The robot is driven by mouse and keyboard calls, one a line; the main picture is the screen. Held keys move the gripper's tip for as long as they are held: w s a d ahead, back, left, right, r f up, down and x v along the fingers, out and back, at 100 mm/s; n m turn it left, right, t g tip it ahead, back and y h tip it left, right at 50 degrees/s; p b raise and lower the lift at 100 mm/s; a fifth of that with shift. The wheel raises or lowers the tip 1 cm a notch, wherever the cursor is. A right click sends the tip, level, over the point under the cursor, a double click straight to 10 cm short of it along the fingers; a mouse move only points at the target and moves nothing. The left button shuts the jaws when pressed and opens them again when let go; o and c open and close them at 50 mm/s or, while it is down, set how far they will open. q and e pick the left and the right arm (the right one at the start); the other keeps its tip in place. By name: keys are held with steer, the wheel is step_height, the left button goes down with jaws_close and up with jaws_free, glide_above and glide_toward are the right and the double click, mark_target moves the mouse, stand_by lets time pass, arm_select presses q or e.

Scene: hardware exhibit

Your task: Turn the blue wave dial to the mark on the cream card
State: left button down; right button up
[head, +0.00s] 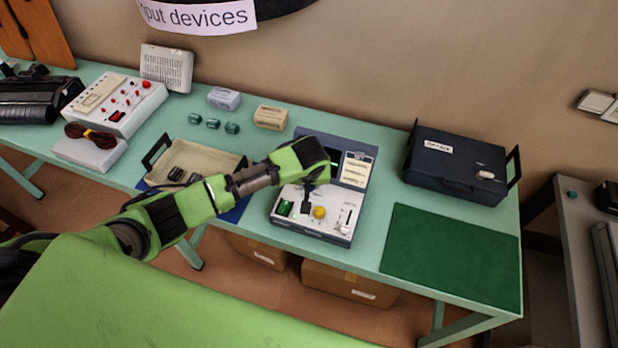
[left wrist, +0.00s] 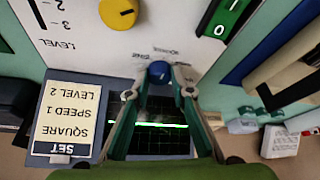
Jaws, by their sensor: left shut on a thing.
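The white control panel (head: 323,233) has a raised dark lid at its back. My left gripper (head: 308,197) reaches down to the panel from above. In the left wrist view, the left gripper (left wrist: 160,78) is shut on the blue wave dial (left wrist: 159,69), with a fingertip on each side. The dial's pointer and the mark it faces are hidden or too small to tell. The cream card (left wrist: 68,117) in the lid reads SET, SQUARE, SPEED 1, LEVEL 2, upside down there; it also shows in the head view (head: 357,168). My right gripper is not in view.
A yellow knob (left wrist: 119,12), a green 0/1 switch (left wrist: 224,17) and a level slider share the panel. A screen (left wrist: 158,135) in the lid shows a flat green line. A tray (head: 215,158) stands left, a dark case (head: 455,168) right. A green mat (head: 452,258) lies bare.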

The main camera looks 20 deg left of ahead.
arm_select(q)
steer(key=shift+n, duration=0.4)
steer(key=c, duration=1.8)
jaws_free()
steer(key=v, duration=1.2)
steer(key=shift+d, duration=0.2)
